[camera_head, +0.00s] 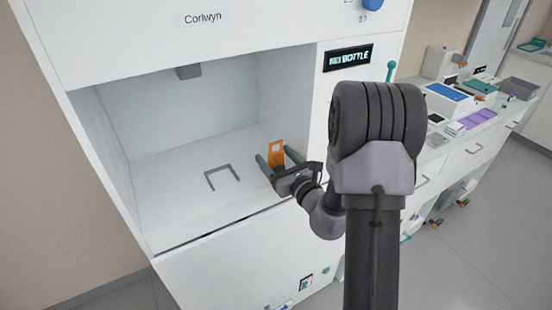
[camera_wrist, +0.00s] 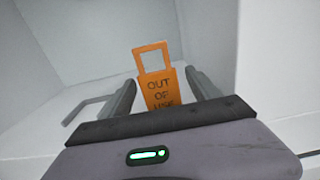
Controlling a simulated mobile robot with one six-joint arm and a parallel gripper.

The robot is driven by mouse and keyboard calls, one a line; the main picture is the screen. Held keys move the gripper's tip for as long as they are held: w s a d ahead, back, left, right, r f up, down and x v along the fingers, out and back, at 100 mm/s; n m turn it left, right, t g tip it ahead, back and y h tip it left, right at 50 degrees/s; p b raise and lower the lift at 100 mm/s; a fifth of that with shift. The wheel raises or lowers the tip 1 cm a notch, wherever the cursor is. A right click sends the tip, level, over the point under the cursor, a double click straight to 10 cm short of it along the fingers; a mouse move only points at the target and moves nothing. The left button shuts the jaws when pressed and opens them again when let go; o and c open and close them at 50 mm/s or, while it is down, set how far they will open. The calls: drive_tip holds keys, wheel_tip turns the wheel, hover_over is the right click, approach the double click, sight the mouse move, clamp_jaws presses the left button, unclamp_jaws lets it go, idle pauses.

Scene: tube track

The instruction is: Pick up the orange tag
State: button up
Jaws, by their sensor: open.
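The orange tag (camera_head: 276,154) stands upright inside the white cabinet's open bay, toward its right side. In the wrist view my gripper (camera_wrist: 160,92) has a finger on each side of the tag, with a visible gap on the left. The tag's lower end is hidden.
A grey U-shaped bracket (camera_head: 221,172) stands on the bay floor left of my gripper. The bay's right wall (camera_head: 271,95) is close to my gripper. A display reading "NO BOTTLE" (camera_head: 348,58) is on the cabinet front. A counter (camera_head: 440,150) with boxes is at the right.

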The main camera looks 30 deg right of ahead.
drive_tip(key=c, duration=1.4)
